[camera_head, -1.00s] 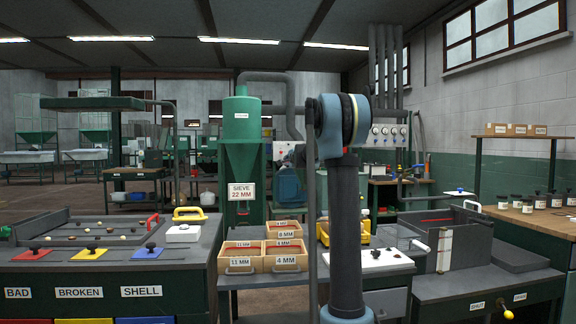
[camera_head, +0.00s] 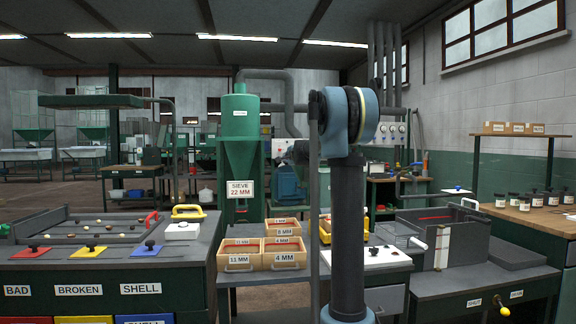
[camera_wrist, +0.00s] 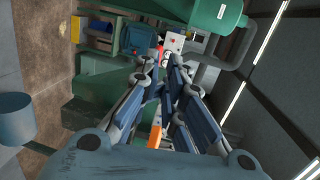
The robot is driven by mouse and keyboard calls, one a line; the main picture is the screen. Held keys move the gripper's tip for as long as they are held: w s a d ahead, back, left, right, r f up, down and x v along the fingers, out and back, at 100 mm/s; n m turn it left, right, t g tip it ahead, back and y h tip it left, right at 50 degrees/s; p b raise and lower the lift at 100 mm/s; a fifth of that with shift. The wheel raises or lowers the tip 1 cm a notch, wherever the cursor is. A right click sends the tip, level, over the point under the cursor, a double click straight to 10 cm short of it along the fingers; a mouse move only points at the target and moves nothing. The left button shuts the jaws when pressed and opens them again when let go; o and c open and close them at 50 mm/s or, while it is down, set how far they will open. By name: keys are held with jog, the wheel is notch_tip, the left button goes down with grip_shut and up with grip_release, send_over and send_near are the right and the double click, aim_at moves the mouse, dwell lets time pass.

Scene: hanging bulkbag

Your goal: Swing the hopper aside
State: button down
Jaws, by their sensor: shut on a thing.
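In the head view my own arm hides the gripper. An orange piece (camera_wrist: 155,137) shows near the finger bases.
Wooden bins (camera_head: 285,252) with size labels stand on the middle bench. A sorting table (camera_head: 110,250) with coloured plates is at left. A grey open box (camera_head: 450,238) is on the right bench, near a wooden counter with jars (camera_head: 525,203). Open floor (camera_head: 60,195) lies behind.

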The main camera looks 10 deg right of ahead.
jog(key=a+v, duration=0.1)
jog(key=v, duration=0.8)
jog(key=shift+s+a, duration=0.35)
jog(key=shift+a, duration=0.2)
jog(key=shift+r, duration=0.15)
jog(key=s+a+f+n+g, duration=0.1)
jog(key=s+f+n+g, duration=0.15)
jog(key=s+f, duration=0.45)
jog(key=s+a+f+n+g+y, duration=0.15)
jog(key=s+f+n, duration=0.3)
jog(key=s, duration=0.55)
jog(key=s+a+f+n+g, duration=0.1)
jog(key=s+f+n+g, duration=0.1)
jog(key=s+f, duration=0.55)
jog(key=s+d+f+n+g+h, duration=0.2)
jog(key=s+d+f+n+g, duration=0.1)
jog(key=s+f, duration=0.9)
jog(key=s+d+f+n+g+h, duration=0.1)
jog(key=s+d+f+n+g, duration=0.2)
jog(key=s+f, duration=0.9)
jog(key=s+n+g, duration=0.1)
jog(key=s, duration=0.6)
jog(key=shift+d+n+g+h, duration=0.2)
jog(key=shift+n+g+h, duration=0.1)
jog(key=shift+g+h, duration=0.1)
jog(key=shift+s, duration=0.1)
